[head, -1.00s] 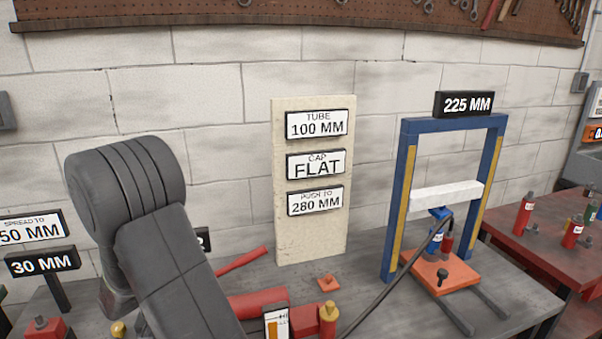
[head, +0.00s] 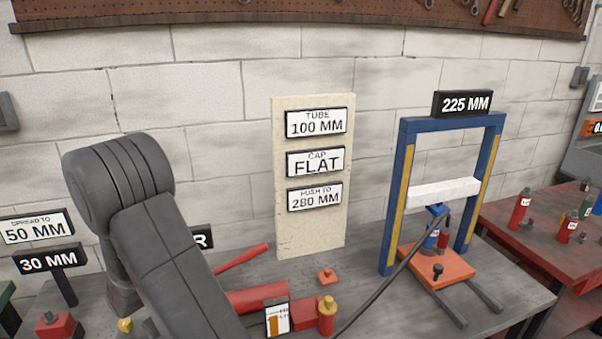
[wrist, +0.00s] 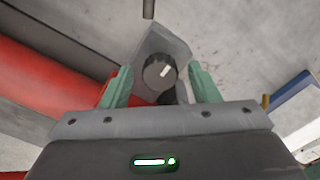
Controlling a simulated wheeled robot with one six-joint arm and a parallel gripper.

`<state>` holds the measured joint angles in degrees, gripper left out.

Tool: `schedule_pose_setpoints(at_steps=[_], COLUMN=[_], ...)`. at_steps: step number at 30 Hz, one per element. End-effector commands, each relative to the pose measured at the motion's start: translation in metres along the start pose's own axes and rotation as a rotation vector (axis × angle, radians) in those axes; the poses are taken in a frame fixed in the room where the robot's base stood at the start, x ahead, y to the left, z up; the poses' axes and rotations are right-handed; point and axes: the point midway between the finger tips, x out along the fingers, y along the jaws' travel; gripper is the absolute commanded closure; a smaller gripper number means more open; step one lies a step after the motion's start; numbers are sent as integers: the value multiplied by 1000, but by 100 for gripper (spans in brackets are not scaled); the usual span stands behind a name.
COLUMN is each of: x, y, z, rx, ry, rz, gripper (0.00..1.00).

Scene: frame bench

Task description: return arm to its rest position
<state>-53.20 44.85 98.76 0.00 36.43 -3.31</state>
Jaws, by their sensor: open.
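My gripper (wrist: 161,88) shows in the wrist view with its two green fingers apart. A grey block with a dark round knob (wrist: 158,72) appears between and beyond the fingers; I cannot tell how far off it is. My dark grey arm (head: 175,255) fills the lower left of the head view, above the bench. My gripper does not show in the head view.
The grey bench (head: 385,310) carries a blue press frame (head: 394,190), a red cylinder (head: 258,299), an orange-red piece (head: 327,277) and a sign board (head: 313,235). A black hose (head: 398,277) runs from the press. A red table (head: 512,225) stands at right.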

Motion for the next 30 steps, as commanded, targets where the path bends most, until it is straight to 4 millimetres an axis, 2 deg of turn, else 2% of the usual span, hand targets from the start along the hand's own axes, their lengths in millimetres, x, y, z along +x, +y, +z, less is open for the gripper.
schedule_pose_setpoints(at_steps=[18, 30], x=[-2, -10], y=[0, 0], z=[0, 0], rx=[-466, -495], ry=[0, 0], rz=[0, 0], gripper=[45, 45])
